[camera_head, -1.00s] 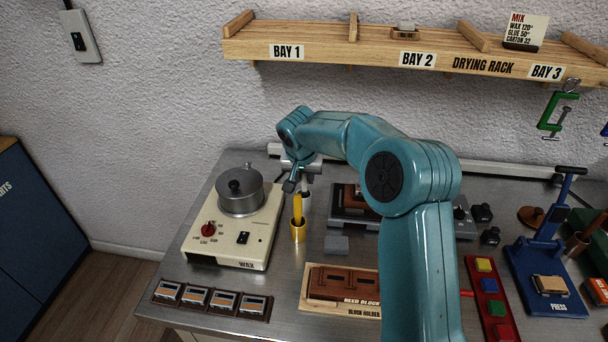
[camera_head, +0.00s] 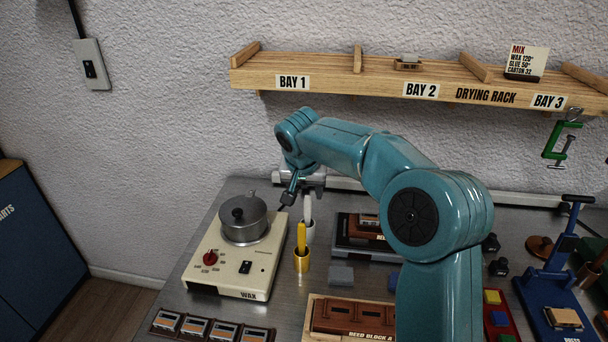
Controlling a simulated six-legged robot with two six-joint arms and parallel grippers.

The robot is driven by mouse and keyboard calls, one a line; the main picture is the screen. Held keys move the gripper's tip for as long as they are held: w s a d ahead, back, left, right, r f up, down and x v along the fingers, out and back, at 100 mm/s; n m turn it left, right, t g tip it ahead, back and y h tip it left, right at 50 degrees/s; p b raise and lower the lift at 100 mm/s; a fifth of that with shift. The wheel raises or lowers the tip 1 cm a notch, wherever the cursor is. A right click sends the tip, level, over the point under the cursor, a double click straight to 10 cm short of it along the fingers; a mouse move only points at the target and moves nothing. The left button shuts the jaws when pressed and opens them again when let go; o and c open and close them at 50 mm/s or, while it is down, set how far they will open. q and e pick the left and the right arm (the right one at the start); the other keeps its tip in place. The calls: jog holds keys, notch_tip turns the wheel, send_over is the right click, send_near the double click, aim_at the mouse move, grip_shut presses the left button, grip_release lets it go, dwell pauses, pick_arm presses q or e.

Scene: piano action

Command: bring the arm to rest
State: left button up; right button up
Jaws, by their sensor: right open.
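My right arm reaches in from the lower right, over the bench, and bends down at its far end. My right gripper (camera_head: 289,194) is open and shows small and dark, above the back of the bench. It is to the right of the grey pot (camera_head: 243,220) and above the brass cup (camera_head: 301,262) with a yellow-handled tool in it. A pale upright tool stands in a light cup just right of the gripper. I see nothing held between the fingers. My left gripper is not in view.
The wax heater (camera_head: 232,257) stands at the left of the bench. The reed block (camera_head: 352,318) lies in front. The drying rack (camera_head: 345,78) is on the wall above. The blue press (camera_head: 556,262) is at the right. A red panel with coloured buttons is partly behind my arm.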

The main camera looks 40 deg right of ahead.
jog(key=v, duration=0.8)
jog(key=shift+r, duration=0.25)
jog(key=shift+s, duration=0.1)
dwell(0.5)
